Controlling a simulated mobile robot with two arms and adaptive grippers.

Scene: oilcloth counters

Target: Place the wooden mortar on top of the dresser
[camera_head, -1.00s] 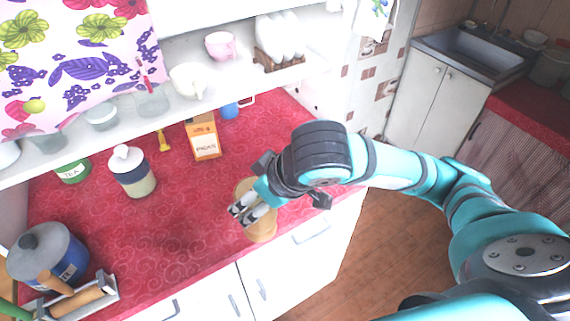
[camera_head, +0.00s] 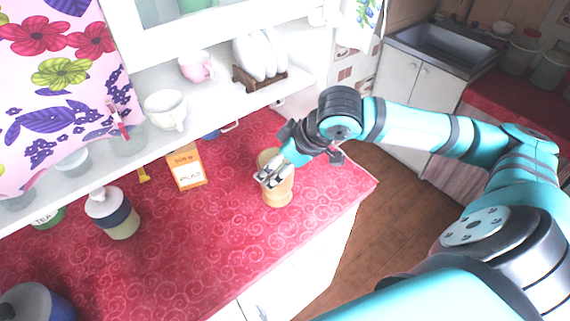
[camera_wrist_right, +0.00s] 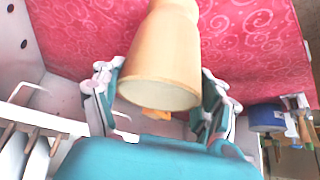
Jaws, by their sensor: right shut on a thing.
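The wooden mortar (camera_head: 279,190) is tan and stands upright in the head view, at the right end of the red-covered counter. My right gripper (camera_head: 273,174) is around its upper part, with its fingers at the mortar's sides. In the right wrist view the mortar (camera_wrist_right: 163,45) fills the space between the two fingers of the right gripper (camera_wrist_right: 160,88). Whether its base touches the counter is hard to tell. A white shelf unit (camera_head: 218,103), possibly the dresser, stands at the back of the counter. My left gripper is out of view.
An orange-and-white box (camera_head: 187,167) and a lidded jar (camera_head: 115,214) stand left of the mortar. A white cup (camera_head: 165,110), a pink cup (camera_head: 196,66) and a plate rack (camera_head: 259,78) occupy the shelf. The red counter (camera_head: 215,235) is clear in front.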

